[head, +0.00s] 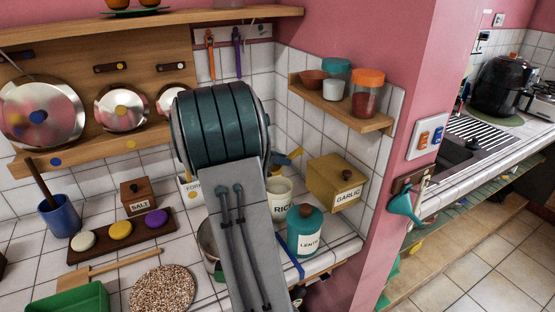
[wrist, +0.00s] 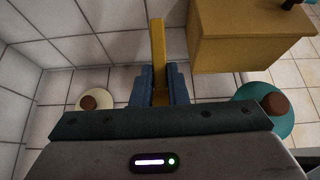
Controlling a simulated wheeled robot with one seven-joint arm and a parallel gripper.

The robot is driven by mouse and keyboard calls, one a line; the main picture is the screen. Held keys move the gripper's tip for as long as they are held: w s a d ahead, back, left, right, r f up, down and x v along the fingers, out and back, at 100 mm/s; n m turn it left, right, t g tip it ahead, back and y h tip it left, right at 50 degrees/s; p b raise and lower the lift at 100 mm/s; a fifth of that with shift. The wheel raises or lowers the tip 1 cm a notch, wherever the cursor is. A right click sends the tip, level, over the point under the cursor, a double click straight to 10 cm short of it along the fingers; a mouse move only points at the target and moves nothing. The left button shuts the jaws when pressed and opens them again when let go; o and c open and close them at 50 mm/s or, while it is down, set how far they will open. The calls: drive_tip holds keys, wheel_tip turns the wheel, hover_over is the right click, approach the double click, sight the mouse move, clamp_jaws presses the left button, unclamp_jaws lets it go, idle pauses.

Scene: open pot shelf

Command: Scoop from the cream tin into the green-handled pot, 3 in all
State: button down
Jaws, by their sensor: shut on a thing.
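My gripper (wrist: 161,88) is shut on a yellow handle (wrist: 158,45), which sticks up between its blue fingers. In the head view my gripper (head: 288,159) is above the cream tin (head: 281,196), labelled RICE and partly hidden by my arm. I cannot see the scoop's bowl or whether it holds anything. A metal pot (head: 207,240) stands left of my arm, mostly hidden behind it, with a bit of green low on its side. A cream lid with a brown knob (wrist: 92,102) shows at left in the wrist view.
A teal tin (head: 305,236) with a brown knob stands right of the cream tin. A jar shelf (head: 340,110) hangs above.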

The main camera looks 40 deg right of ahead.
sight(280, 173)
drive_tip(key=shift+s+d+f, duration=0.2)
drive_tip(key=shift+f, duration=0.15)
drive_tip(key=shift+s+f+b, duration=0.1)
drive_tip(key=shift+f+b, duration=0.5)
drive_tip(key=shift+b, duration=0.25)
drive_tip(key=f+b, duration=0.2)
drive_tip(key=f, duration=0.1)
drive_tip(key=shift+w+a+b, duration=0.2)
drive_tip(key=shift+a+b, duration=0.15)
drive_tip(key=shift+a, duration=0.05)
wheel_tip(280, 173, down, 2)
drive_tip(key=shift+a+b, duration=0.1)
drive_tip(key=shift+b, duration=0.8)
drive_tip(key=shift+f, duration=0.2)
drive_tip(key=shift+a+f, duration=0.1)
drive_tip(key=shift+f, duration=0.1)
wheel_tip(280, 173, up, 8)
drive_tip(key=p, duration=0.7)
drive_tip(key=shift+r, duration=0.15)
